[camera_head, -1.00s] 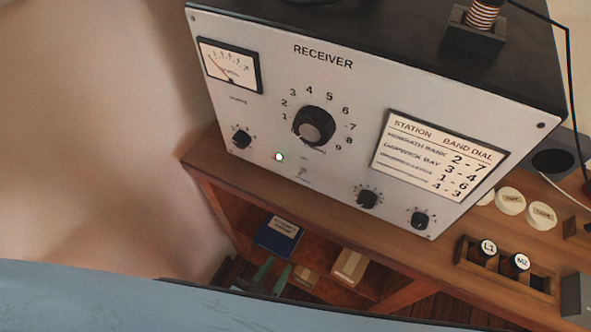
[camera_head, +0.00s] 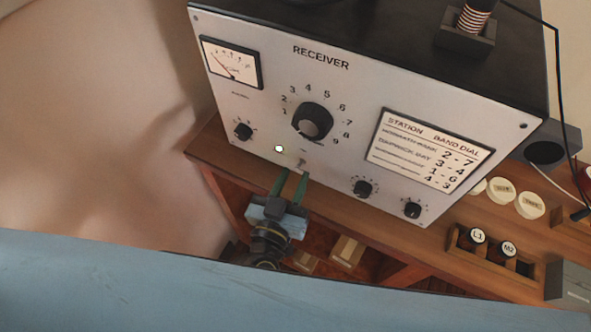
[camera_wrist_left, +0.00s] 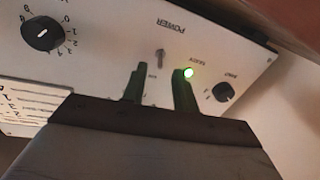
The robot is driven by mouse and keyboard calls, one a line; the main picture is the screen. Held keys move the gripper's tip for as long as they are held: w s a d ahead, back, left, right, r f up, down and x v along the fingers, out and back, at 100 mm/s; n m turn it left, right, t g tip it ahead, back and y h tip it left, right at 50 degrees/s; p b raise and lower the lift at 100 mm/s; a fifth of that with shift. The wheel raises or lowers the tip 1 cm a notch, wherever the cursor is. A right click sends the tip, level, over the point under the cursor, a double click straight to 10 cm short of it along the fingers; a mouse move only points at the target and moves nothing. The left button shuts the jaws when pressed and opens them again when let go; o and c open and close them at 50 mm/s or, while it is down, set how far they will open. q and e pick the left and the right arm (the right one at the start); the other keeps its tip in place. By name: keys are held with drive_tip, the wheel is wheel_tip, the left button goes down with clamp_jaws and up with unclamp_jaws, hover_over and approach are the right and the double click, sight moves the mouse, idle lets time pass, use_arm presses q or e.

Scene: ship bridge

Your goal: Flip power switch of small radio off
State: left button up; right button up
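The radio is a pale-fronted box (camera_head: 345,80) marked RECEIVER. Its power switch (camera_head: 301,163) is a small metal toggle low on the panel, right of a lit green lamp (camera_head: 279,149). In the left wrist view the switch (camera_wrist_left: 160,57) shows under the word POWER, with that view turned over. My left gripper (camera_head: 293,172) is just below the switch, its two dark green fingers apart and empty. In the left wrist view the fingertips (camera_wrist_left: 159,70) lie either side of the switch's line; I cannot tell whether they touch it. My right gripper is not in view.
A large dial knob (camera_head: 313,121) and smaller knobs (camera_head: 363,188) surround the switch. The radio stands on a wooden shelf (camera_head: 215,160). A rack with two labelled cylinders (camera_head: 490,250) and round white pieces (camera_head: 529,205) are at right. A blue surface (camera_head: 200,290) crosses the foreground.

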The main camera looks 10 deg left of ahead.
sight(300, 165)
use_arm(q)
drive_tip(key=shift+w+d, duration=0.2)
drive_tip(key=shift+w, duration=0.85)
clamp_jaws()
wheel_tip(300, 165, down, 2)
drive_tip(key=t+b, duration=0.2)
drive_tip(key=b, duration=0.3)
drive_tip(key=t+b, duration=0.2)
drive_tip(key=b, duration=0.4)
drive_tip(key=shift+f+n+t+h, duration=0.15)
drive_tip(key=shift+n+t+h, duration=0.15)
drive_tip(key=shift+t, duration=0.1)
drive_tip(key=shift+t+b, duration=0.4)
drive_tip(key=shift+b, duration=0.65)
